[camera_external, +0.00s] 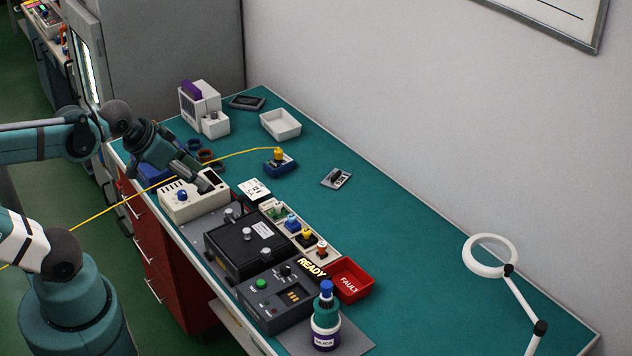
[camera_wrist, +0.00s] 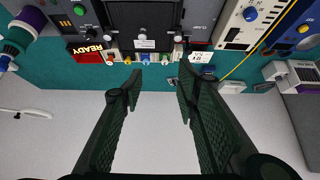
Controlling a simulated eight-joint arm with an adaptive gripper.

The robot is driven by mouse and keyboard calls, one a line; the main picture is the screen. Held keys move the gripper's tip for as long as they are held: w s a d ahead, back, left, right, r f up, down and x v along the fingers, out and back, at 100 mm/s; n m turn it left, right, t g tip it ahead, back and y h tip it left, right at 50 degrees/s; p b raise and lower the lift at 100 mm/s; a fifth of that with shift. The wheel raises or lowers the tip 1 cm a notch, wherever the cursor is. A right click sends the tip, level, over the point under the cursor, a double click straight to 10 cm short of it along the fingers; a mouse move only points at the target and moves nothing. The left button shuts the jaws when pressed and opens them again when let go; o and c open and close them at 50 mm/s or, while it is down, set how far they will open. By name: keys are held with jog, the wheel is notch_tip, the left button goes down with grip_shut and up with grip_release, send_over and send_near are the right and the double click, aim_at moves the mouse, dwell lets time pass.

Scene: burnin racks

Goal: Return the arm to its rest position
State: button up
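My arm reaches in from the left in the external view, its base at the lower left. My gripper (camera_external: 204,180) hangs near the cream box with a blue knob (camera_external: 181,206) at the left side of the bench; I cannot tell whether it touches the box. In the wrist view my gripper (camera_wrist: 158,85) has its two dark fingers clearly apart, and nothing shows between them.
The teal bench (camera_external: 410,255) is clear at the right, before a ring lamp (camera_external: 490,255). Near the arm are a black test unit (camera_external: 232,262), a lit READY panel (camera_external: 312,267), a red FAULT bin (camera_external: 352,282) and a bottle (camera_external: 325,330). A yellow cable (camera_external: 235,155) crosses behind.

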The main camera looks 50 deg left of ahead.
jog(key=shift+f+b, duration=0.75)
jog(key=shift+f, duration=0.4)
dwell(0.4)
